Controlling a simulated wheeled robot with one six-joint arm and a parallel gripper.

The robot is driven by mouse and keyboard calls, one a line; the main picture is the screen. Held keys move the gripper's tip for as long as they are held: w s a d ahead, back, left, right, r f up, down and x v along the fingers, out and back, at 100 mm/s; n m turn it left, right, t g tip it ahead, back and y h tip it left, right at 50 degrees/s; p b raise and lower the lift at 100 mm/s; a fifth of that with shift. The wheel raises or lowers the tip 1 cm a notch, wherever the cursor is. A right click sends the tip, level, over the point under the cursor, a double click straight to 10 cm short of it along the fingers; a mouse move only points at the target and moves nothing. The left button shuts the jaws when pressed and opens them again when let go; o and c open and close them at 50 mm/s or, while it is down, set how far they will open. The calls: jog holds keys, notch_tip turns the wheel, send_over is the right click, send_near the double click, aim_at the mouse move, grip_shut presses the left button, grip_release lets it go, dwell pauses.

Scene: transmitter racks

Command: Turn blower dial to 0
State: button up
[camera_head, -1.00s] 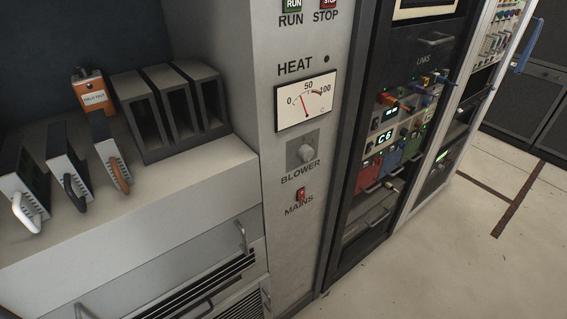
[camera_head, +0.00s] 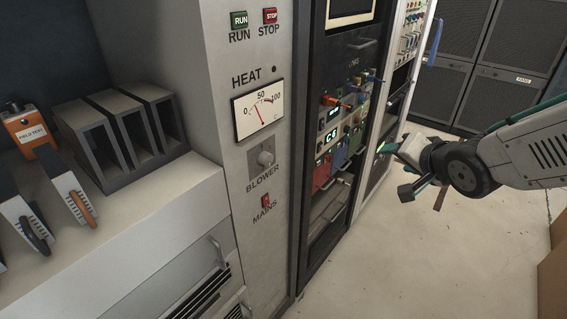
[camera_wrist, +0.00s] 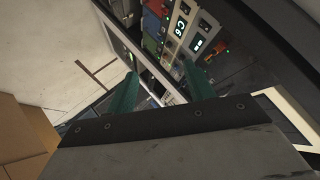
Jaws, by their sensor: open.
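The blower dial (camera_head: 265,157) is a round grey knob on a square plate, set in the light grey panel (camera_head: 240,210) above the word BLOWER. The setting it points to is too small to read. The dial is not seen in the wrist view.
A HEAT meter (camera_head: 259,109) is above the dial and a red MAINS switch (camera_head: 266,201) below it. RUN (camera_head: 239,19) and STOP (camera_head: 270,16) buttons are higher up. The dark rack (camera_head: 310,130) stands to the right. A shelf (camera_head: 130,215) with modules juts out at left. Floor in front is clear.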

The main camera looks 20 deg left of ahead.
jog(key=a+f+y, duration=0.3)
jog(key=a+y, duration=0.2)
jog(key=a, duration=0.6)
jog(key=m+g+y, duration=0.1)
jog(key=g+y, duration=0.2)
jog(key=y, duration=0.4)
send_near(269, 161)
jog(key=shift+g, duration=0.3)
jog(key=x, duration=0.8)
jog(key=shift+w+a+r, duration=0.1)
jog(key=shift+w+a, duration=0.05)
jog(key=shift+w, duration=0.1)
jog(key=c, duration=1)
